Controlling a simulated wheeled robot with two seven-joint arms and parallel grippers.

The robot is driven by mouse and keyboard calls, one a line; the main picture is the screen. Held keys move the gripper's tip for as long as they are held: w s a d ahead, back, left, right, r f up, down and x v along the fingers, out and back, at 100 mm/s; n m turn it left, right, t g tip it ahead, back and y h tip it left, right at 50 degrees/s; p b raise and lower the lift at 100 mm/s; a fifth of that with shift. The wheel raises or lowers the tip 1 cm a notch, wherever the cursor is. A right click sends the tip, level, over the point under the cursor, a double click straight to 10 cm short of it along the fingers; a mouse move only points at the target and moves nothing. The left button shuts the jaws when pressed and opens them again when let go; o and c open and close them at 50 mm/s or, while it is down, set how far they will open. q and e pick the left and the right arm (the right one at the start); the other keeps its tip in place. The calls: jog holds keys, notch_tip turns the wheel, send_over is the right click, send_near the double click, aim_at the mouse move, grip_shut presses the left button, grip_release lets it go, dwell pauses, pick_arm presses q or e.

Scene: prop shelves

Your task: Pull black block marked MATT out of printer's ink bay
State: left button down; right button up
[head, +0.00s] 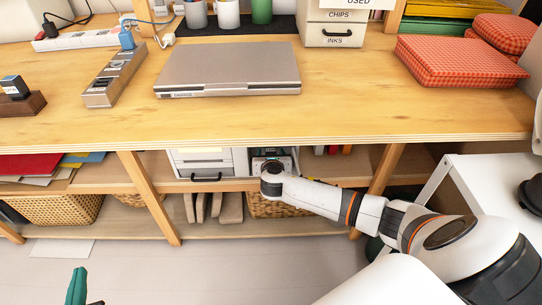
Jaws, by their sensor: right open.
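The printer (205,160) is a white and grey unit on the shelf under the worktop, with an open dark bay (285,155) at its right. My right arm reaches in from the right, and its gripper (270,164) is at the front of this bay, open. Its fingers are mostly hidden by the wrist. I cannot make out the black block marked MATT; the wrist and worktop edge cover much of the bay.
The worktop edge (300,142) overhangs the shelf, and a wooden post (150,197) stands left of the printer. A closed laptop (230,68) lies above. A small dark block in a brown stand (22,105) is at far left. Wicker baskets (60,209) sit lower.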

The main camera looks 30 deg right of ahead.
jog(key=c, duration=1.2)
jog(key=shift+o, duration=0.2)
pick_arm(q)
jog(key=shift+s+a+f+g, duration=0.1)
jog(key=shift+s+f+g, duration=0.05)
jog(key=shift+f+g, duration=0.25)
jog(key=shift+s+a+f+g, duration=0.1)
jog(key=shift+f+g, duration=0.2)
jog(key=shift+f, duration=0.15)
pick_arm(e)
jog(key=shift+a, duration=0.1)
pick_arm(q)
jog(key=shift+s+a+f+g+y+p, duration=0.2)
jog(key=shift+s+f+g+p, duration=0.2)
jog(key=shift+f, duration=0.25)
jog(key=shift+s+a+f+g+y+p, duration=0.2)
jog(key=shift+s+f+g, duration=0.1)
jog(key=shift+f+g, duration=0.25)
dwell(0.5)
jog(key=shift+s+a+f+g+y+p, duration=0.15)
jog(key=shift+s+a+f+g+p, duration=0.1)
jog(key=shift+s+f+g, duration=0.25)
jog(key=shift+s+a+f+g+y+p, duration=0.1)
jog(key=shift+s+a+f+g+y, duration=0.1)
jog(key=shift+s+f+g, duration=0.25)
pick_arm(e)
jog(key=shift+r, duration=0.1)
dwell(0.8)
